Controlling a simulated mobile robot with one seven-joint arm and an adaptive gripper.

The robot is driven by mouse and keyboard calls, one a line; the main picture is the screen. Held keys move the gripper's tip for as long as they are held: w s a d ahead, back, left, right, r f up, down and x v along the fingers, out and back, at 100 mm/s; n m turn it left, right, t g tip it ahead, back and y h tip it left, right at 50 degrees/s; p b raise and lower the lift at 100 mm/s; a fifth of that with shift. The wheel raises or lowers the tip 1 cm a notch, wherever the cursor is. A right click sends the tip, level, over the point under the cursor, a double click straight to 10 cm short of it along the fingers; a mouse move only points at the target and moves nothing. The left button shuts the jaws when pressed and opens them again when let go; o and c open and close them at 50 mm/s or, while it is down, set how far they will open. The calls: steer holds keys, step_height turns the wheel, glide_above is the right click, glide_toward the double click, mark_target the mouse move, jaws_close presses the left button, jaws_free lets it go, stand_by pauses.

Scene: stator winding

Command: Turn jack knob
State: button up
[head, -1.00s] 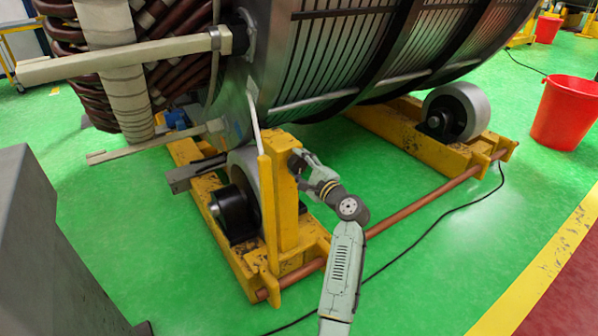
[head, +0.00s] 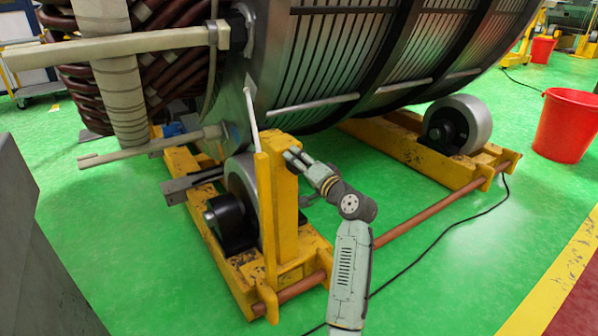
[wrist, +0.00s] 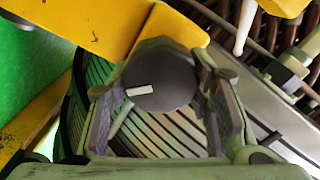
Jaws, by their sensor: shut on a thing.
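The jack knob (wrist: 160,75) is a dark, rounded knob with a white bar mark on its face, in the middle of the wrist view. My gripper (wrist: 165,88) has one finger on each side of it and is shut on it. In the head view my gripper (head: 294,158) is at the upper right side of the yellow upright post (head: 284,205) of the roller stand. The knob cannot be made out there, behind the fingers. The white mark lies nearly level in the wrist view, slightly tilted.
The large stator (head: 350,55) hangs over the post and rests by grey rollers (head: 457,124). A copper-coloured bar (head: 430,217) runs low behind my arm. A black cable (head: 440,240) lies on the green floor. A red bucket (head: 567,125) stands at right.

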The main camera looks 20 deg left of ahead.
steer(key=n+b, duration=0.3)
steer(key=shift+f+n, duration=0.15)
steer(key=shift+n, duration=0.15)
steer(key=n+b, duration=0.2)
steer(key=n, duration=0.1)
steer(key=shift+s+n+b, duration=0.15)
steer(key=shift+n+b, duration=0.15)
steer(key=shift+b, duration=0.05)
steer(key=n+b, duration=0.4)
steer(key=n, duration=0.2)
steer(key=shift+s+a+b, duration=0.1)
steer(key=shift+a+b, duration=0.05)
steer(key=shift+b, duration=0.2)
steer(key=n+b, duration=0.4)
steer(key=n, duration=0.3)
steer(key=shift+s+a+n, duration=0.1)
steer(key=shift+s+n, duration=0.05)
steer(key=shift+n, duration=0.15)
steer(key=n+b, duration=0.3)
steer(key=n, duration=0.3)
steer(key=shift+a, duration=0.1)
steer(key=shift+s+n, duration=0.1)
steer(key=shift+n, duration=0.2)
steer(key=o, duration=1.1)
steer(key=shift+o, duration=0.2)
